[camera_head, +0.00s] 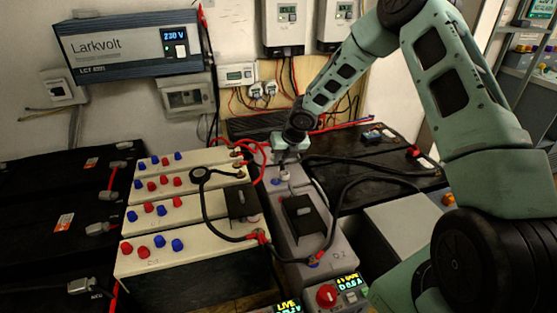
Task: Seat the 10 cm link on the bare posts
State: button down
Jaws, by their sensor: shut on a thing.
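My gripper (288,164) points down over the far end of a grey battery (330,236) right of centre. It is shut on a small pale piece (285,175), mostly hidden by the gripper and too small to identify surely as the 10 cm link. I cannot tell whether this piece touches the battery. Short grey links (101,228) lie on the black batteries (40,215) at the left. Which posts are bare cannot be told at this size. Cream batteries (140,257) in the middle carry red and blue caps (160,241).
Black cables loop over the cream and grey batteries, with a round black-rimmed piece (201,174) among them. Black boxes (303,216) sit on the battery tops. Lit meters (337,293) stand in front. A Larkvolt unit (133,45) hangs on the wall.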

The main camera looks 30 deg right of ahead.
jog(key=shift+f+b, duration=2.75)
jog(key=shift+b, duration=0.25)
jog(key=shift+f+b, duration=0.5)
jog(key=shift+f, duration=0.65)
jog(key=shift+d+r+p, duration=0.15)
jog(key=shift+p, duration=0.7)
jog(key=shift+f+b, duration=0.45)
jog(key=shift+f, duration=0.75)
jog(key=c, duration=0.9)
grip_release()
jog(key=shift+c, duration=0.2)
jog(key=shift+r+p, duration=4)
jog(key=shift+p, duration=0.4)
